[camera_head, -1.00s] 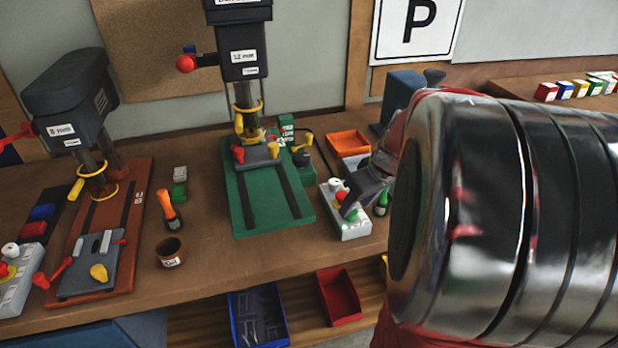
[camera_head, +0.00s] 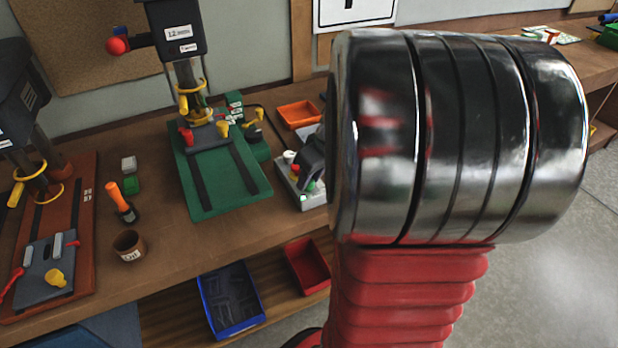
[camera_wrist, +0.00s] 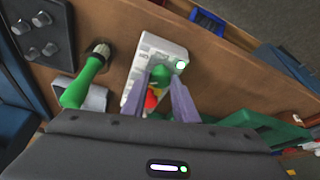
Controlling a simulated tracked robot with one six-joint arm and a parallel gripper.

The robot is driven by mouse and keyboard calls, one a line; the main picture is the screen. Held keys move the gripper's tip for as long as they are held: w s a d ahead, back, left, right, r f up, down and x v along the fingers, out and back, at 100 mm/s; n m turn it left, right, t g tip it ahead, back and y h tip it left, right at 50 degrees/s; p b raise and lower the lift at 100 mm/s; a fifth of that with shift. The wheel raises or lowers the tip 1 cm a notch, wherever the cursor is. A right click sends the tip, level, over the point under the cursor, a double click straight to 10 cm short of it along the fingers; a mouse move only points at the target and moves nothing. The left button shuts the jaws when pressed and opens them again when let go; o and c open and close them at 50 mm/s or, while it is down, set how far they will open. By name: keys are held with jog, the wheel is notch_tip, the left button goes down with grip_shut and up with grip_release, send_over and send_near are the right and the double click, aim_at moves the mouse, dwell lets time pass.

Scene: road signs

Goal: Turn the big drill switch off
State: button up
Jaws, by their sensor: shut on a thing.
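The big drill (camera_head: 185,75) stands on a green base at the back of the bench. Its light grey switch box (camera_head: 290,180) sits right of the base, partly hidden by my gripper. In the wrist view the switch box (camera_wrist: 162,46) has a lit green lamp (camera_wrist: 181,65). My gripper (camera_wrist: 158,84) is shut on this knob from above. In the head view my gripper (camera_head: 309,172) is dark and mostly hidden behind my arm; the knob's exact angle cannot be told.
A smaller drill on a brown base (camera_head: 70,215) stands at the left. An orange tray (camera_head: 297,114) is behind the switch box. A green-handled tool (camera_wrist: 85,80) lies beside the box. Blue (camera_head: 232,298) and red bins (camera_head: 307,265) sit on the lower shelf.

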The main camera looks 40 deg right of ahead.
jog(key=shift+a, duration=0.1)
jog(key=shift+c, duration=1.4)
jog(key=shift+m+h, duration=0.3)
jog(key=shift+m, duration=0.3)
jog(key=shift+a+m+h, duration=0.15)
jog(key=shift+m+h, duration=0.55)
jog(key=shift+m, duration=1.2)
jog(key=shift+w+a+m+g+h, duration=0.1)
jog(key=shift+m+g+h, duration=0.4)
jog(key=shift+m, duration=1.2)
jog(key=shift+w+a+m+g+h, duration=0.1)
jog(key=shift+m+g+h, duration=0.4)
jog(key=shift+m, duration=1.2)
jog(key=o, duration=1)
jog(key=shift+r, duration=0.1)
